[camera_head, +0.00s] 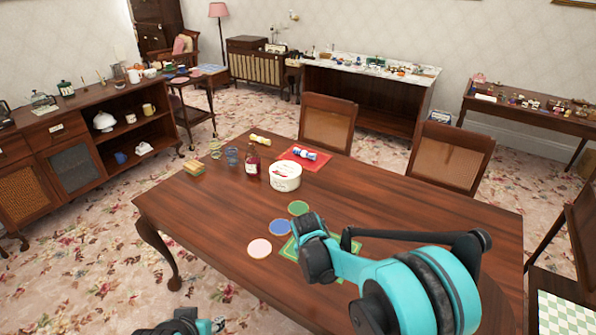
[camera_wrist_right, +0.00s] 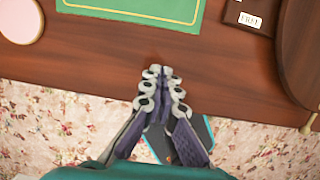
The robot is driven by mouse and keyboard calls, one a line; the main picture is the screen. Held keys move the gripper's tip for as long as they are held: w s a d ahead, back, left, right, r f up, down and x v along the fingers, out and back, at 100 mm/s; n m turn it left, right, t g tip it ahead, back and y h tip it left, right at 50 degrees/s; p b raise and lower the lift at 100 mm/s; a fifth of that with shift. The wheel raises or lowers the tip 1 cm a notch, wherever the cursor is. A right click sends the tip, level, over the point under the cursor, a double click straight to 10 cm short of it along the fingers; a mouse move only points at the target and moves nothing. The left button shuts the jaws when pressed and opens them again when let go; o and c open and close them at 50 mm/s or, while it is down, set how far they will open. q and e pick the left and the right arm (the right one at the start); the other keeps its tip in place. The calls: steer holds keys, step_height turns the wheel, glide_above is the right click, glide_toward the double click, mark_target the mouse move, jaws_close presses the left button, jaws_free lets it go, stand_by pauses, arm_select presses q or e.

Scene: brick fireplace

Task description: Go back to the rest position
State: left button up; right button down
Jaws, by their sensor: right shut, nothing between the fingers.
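My right arm reaches in from the lower right of the head view over the near part of the dark wooden table (camera_head: 400,210); its gripper is hidden there behind the arm. In the right wrist view my right gripper (camera_wrist_right: 161,74) is shut and empty, its fingertips over the near edge of the table (camera_wrist_right: 70,68). The green mat (camera_wrist_right: 130,12) lies ahead of the fingertips, apart from them. My left arm's end (camera_head: 190,323) shows only in part at the bottom edge of the head view, too cut off to tell its jaw state.
Pink (camera_head: 260,247), blue (camera_head: 280,227) and green (camera_head: 298,208) coasters lie nearer. Chairs (camera_head: 328,122) line the far side.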

steer(key=s+d+r+m+t+y, duration=0.15)
steer(key=s+d+r+m, duration=0.35)
steer(key=s+r+m, duration=0.55)
steer(key=s+d+r+m+t, duration=0.1)
steer(key=s+d+m, duration=0.1)
steer(key=s+m, duration=0.4)
steer(key=s+d+r+m+t, duration=0.2)
steer(key=s+m, duration=0.4)
steer(key=m, duration=0.6)
steer(key=shift+d, duration=0.2)
